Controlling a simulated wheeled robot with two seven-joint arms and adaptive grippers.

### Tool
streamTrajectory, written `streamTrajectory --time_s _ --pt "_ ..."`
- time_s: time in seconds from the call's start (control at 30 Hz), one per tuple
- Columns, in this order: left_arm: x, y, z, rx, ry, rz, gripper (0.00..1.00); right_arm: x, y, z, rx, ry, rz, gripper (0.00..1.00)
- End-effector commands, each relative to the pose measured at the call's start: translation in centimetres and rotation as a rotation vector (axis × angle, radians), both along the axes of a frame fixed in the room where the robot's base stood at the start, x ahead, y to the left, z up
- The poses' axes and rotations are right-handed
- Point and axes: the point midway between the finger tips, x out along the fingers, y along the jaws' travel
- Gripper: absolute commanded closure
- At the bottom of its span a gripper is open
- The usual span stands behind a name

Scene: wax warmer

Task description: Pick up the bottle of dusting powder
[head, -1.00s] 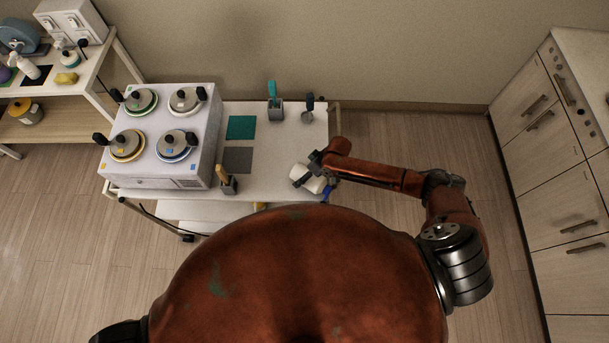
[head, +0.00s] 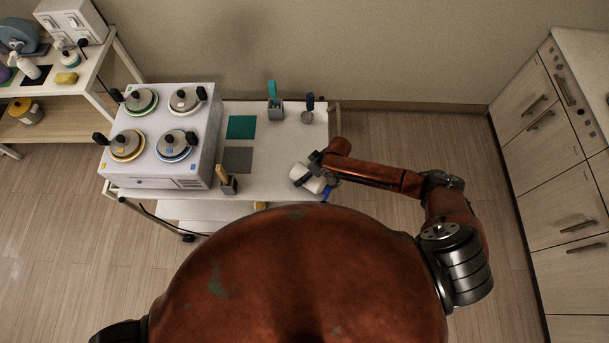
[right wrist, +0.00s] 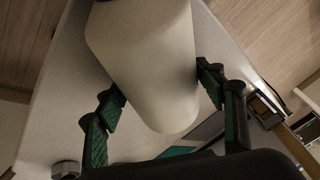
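The bottle of dusting powder, a white rounded bottle (head: 307,180) with a blue cap (head: 327,193), is at the front right corner of the white cart top (head: 285,155). It looks tilted, its cap toward the front right; I cannot tell whether it touches the cart. My right gripper (head: 314,174) is around its body. My left gripper is out of view.
A four-pot wax warmer (head: 165,135) stands on the cart's left. A teal mat (head: 241,127), a grey mat (head: 237,160), a spatula holder (head: 228,184) and two more holders stand between it and the right edge. A shelf unit (head: 70,98) is at far left, drawers (head: 540,140) at right.

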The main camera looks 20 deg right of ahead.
Motion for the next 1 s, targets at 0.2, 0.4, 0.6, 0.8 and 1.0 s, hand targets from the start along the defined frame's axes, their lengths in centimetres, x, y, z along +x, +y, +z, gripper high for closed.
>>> streamTrajectory --time_s 0.2,0.4,0.6,0.8,1.0 --pt "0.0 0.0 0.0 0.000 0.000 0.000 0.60 0.0 0.0 0.0 0.000 0.000 0.000 0.53" --pt "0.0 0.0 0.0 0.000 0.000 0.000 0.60 0.0 0.0 0.0 0.000 0.000 0.000 0.67" --pt "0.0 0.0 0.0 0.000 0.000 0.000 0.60 0.1 0.0 0.1 0.000 -0.002 0.000 0.81" --pt "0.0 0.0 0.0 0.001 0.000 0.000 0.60 0.1 0.0 0.1 0.000 -0.002 0.000 0.82" --pt "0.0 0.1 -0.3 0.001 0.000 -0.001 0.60 0.1 0.0 1.2 0.001 -0.004 0.001 0.82"
